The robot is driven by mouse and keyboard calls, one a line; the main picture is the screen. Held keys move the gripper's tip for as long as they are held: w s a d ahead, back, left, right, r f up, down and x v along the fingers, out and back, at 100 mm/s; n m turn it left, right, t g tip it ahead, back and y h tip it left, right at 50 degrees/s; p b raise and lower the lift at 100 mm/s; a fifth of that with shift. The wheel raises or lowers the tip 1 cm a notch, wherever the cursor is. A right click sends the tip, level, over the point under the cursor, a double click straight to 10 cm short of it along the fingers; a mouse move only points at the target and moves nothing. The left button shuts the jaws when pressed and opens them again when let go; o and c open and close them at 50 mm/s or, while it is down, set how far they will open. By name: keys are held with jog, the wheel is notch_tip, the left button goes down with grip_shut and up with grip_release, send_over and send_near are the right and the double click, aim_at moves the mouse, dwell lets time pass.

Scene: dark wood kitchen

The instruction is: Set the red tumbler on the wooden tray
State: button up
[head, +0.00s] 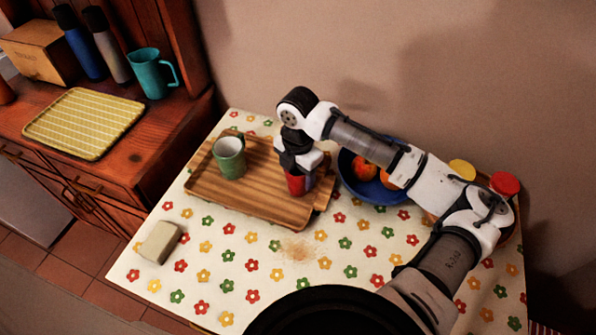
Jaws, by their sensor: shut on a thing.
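The red tumbler (295,184) is upright at the right part of the wooden tray (245,201). My gripper (297,170) is above it, pointing down, shut on its upper part. The gripper and wrist hide the tumbler's top. I cannot tell whether the tumbler's base touches the tray or hangs just above it. The tray lies on the flowered tablecloth, and a green mug (229,157) stands on its left part.
A blue bowl with fruit (364,171) is right of the tray, partly behind my arm. A red-lidded jar (505,184) is at the far right. A beige block (159,242) and brown crumbs (298,249) lie in front. A cabinet (135,165) stands left.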

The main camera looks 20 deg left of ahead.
jog(key=o, duration=1)
jog(key=shift+f, duration=0.1)
jog(key=shift+c, duration=0.2)
notch_tip(320, 180, up, 12)
jog(key=b, duration=0.2)
jog(key=shift+r, duration=0.2)
